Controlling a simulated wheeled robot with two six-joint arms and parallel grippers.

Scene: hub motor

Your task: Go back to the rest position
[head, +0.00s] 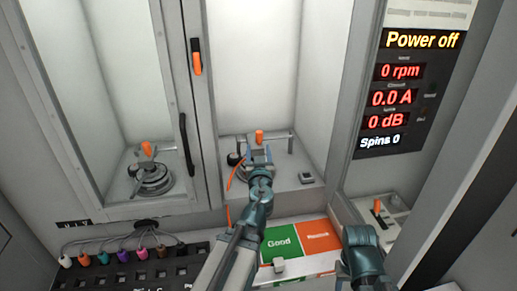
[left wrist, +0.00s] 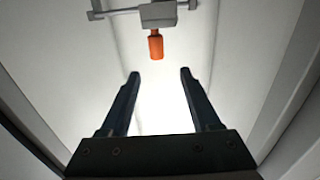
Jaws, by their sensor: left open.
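My left gripper (head: 258,156) reaches into the open right-hand chamber of the test cabinet. It also shows in the left wrist view (left wrist: 159,73), with its two dark fingers apart and nothing between them. Ahead of the fingers is an orange handle (left wrist: 156,45) on a grey clamp block; it shows in the head view too (head: 260,136). A round dark part (head: 234,159) shows beside the gripper, partly hidden by it. Of my right arm only a teal link shows at the lower right; its gripper is not in view.
The left chamber, behind its framed door (head: 122,212), holds a hub motor (head: 151,179). Coloured plugs (head: 103,258) stand in a rack at lower left. Green Good (head: 279,243) and orange areas lie in front. The display panel (head: 400,95) reads Power off, 0 rpm.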

